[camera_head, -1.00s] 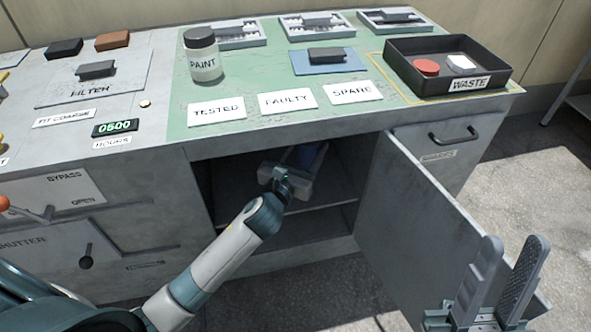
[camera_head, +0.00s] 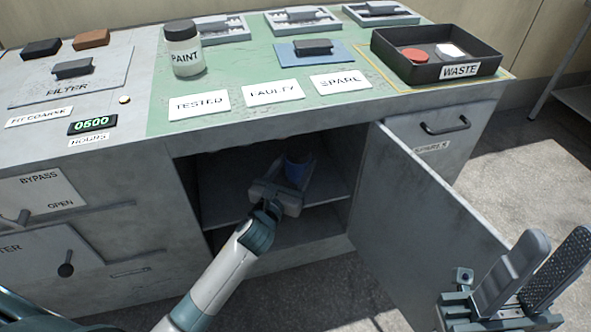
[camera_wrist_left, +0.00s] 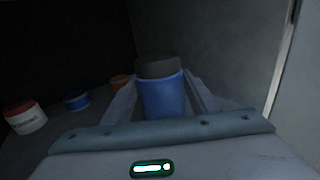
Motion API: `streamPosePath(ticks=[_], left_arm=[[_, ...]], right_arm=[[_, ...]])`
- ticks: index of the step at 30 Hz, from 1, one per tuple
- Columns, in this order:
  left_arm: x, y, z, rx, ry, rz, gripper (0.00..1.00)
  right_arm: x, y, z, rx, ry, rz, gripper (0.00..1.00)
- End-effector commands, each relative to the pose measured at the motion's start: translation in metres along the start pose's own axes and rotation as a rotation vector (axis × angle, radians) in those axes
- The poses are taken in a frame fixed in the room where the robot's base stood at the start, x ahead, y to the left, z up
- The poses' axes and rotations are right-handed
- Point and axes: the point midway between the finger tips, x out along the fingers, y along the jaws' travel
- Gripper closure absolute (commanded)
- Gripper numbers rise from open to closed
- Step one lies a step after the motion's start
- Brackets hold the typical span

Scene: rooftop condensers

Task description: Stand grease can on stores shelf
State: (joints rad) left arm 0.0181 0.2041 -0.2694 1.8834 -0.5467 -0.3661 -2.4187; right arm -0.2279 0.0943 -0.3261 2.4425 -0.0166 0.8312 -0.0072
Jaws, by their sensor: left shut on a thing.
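A blue can with a dark lid stands about upright between the fingers of my left gripper in the left wrist view (camera_wrist_left: 162,95). The same can shows dimly in the head view (camera_head: 298,170); no label is readable. My left gripper (camera_head: 290,182) is shut on it, inside the open cupboard under the bench. The can is over the inner shelf (camera_head: 228,206); I cannot tell whether its base touches it. My right gripper (camera_head: 555,255) is empty at the lower right, its fingers a little apart.
The cupboard door (camera_head: 425,205) hangs open to the right. Deeper inside are a red-lidded white tub (camera_wrist_left: 25,117), a small blue tin (camera_wrist_left: 77,101) and an orange item (camera_wrist_left: 122,81). A paint jar (camera_head: 184,52) and a waste tray (camera_head: 400,71) stand on the bench top.

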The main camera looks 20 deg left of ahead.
Motion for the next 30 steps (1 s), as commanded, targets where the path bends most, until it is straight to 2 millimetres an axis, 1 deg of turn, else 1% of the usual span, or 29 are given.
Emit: streamPosePath(ticks=[1, 2, 7, 15, 16, 18, 30], left_arm=[[0.000, 0.000, -0.006, -0.001, -0.003, 0.000, 0.83], [0.000, 0.000, -0.008, 0.000, -0.003, 0.000, 0.83], [0.000, 0.000, -0.008, 0.001, -0.004, 0.000, 0.83], [0.000, 0.000, -0.011, 0.001, -0.003, 0.000, 0.83], [0.000, 0.000, -0.013, 0.002, -0.001, 0.000, 0.43], [0.000, 0.000, -0.012, 0.001, -0.001, 0.000, 0.27], [0.000, 0.000, -0.009, 0.000, -0.002, 0.000, 0.27]], right_arm=[[0.000, -0.001, 0.000, 0.005, 0.013, 0.000, 0.69], [0.002, -0.002, 0.000, 0.008, 0.020, 0.000, 0.69], [0.012, -0.003, 0.001, 0.014, 0.043, 0.011, 0.69], [0.009, -0.002, 0.001, 0.013, 0.035, 0.010, 0.69], [0.008, -0.002, 0.001, 0.013, 0.034, 0.010, 0.69], [0.009, -0.002, 0.001, 0.012, 0.034, 0.009, 0.69], [0.009, -0.002, 0.000, 0.011, 0.033, 0.007, 0.69]])
